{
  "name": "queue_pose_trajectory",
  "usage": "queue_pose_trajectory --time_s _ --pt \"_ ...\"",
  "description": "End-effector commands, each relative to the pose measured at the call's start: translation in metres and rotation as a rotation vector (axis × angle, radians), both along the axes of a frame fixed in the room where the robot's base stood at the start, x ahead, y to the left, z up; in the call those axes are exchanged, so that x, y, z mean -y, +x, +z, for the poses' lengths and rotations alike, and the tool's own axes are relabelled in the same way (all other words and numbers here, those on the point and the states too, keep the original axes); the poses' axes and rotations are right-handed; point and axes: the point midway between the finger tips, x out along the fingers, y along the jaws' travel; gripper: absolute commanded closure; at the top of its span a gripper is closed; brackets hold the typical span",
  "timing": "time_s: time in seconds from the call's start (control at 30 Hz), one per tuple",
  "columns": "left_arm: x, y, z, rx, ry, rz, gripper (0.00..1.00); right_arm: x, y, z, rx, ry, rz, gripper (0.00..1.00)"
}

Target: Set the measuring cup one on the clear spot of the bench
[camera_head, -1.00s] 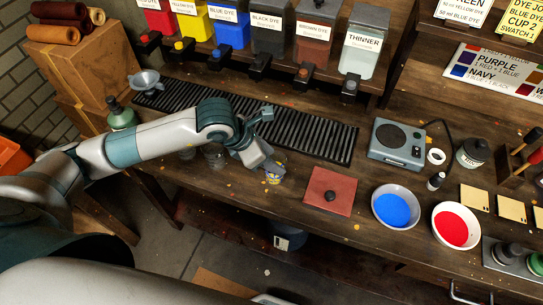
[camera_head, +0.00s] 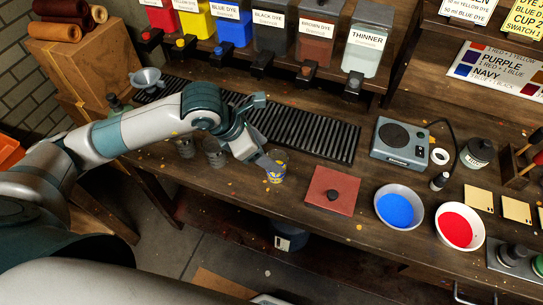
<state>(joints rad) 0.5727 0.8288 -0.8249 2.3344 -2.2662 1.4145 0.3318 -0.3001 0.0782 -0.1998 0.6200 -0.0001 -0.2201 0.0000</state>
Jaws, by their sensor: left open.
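A small cup with yellow and blue markings (camera_head: 277,175) stands on the wooden bench, left of the red square plate; I cannot tell if it is measuring cup one. My left gripper (camera_head: 267,162) is open, with its fingers close behind and left of this cup. I cannot tell whether they touch it. Two grey cups stand farther left, one (camera_head: 184,147) partly behind my left arm and the other (camera_head: 214,153) beside it. My right gripper is not in view.
A ribbed black drip tray (camera_head: 305,132) runs behind under the dye dispensers (camera_head: 270,30). A grey scale-like box (camera_head: 400,143) stands behind the bowls.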

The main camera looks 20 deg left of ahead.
Motion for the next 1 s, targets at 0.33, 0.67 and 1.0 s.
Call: queue_pose_trajectory --time_s 0.33,0.67,1.0 --pt "-0.022 -0.019 0.051 0.005 0.001 0.0 0.34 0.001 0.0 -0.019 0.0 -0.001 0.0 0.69" --pt "-0.029 -0.027 0.068 0.001 0.001 0.001 0.34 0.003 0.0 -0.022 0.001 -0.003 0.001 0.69" --pt "-0.029 -0.027 0.068 0.001 0.001 0.0 0.34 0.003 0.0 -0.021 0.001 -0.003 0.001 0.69"
